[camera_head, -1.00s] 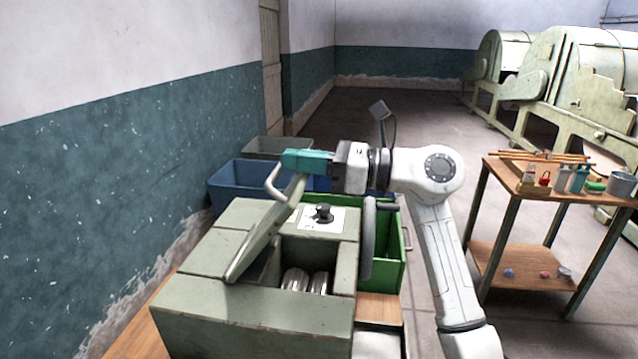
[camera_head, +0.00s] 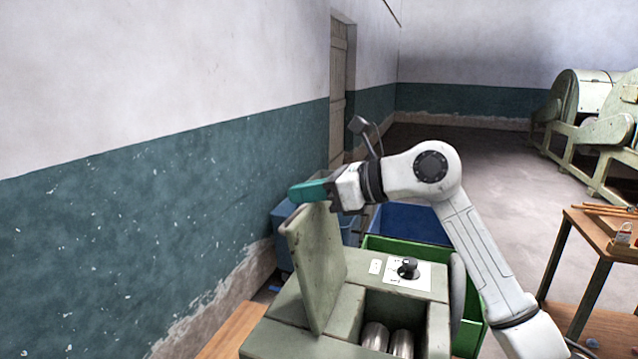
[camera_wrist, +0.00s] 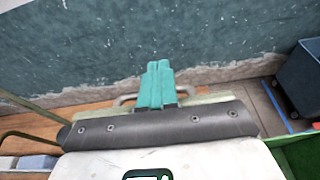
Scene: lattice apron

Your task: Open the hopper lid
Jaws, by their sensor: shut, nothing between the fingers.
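The hopper lid (camera_head: 318,262) is a pale green panel standing nearly upright at the left side of the green machine's opening. The hopper opening (camera_head: 396,318) is uncovered and shows metal rollers (camera_head: 388,338) inside. My gripper (camera_head: 306,192) has teal fingers and is at the lid's top edge, shut and empty. In the wrist view my gripper (camera_wrist: 155,80) has its fingers together over the lid's upper edge. A grey lid handle (camera_wrist: 124,100) shows on both sides of the fingers. I cannot tell whether the fingers touch the lid.
A black knob (camera_head: 408,267) on a white plate sits behind the opening. A green bin (camera_head: 384,243) and blue bins (camera_head: 410,222) stand behind the machine. The teal wall (camera_head: 150,215) is to the left. A wooden table (camera_head: 598,232) stands at right.

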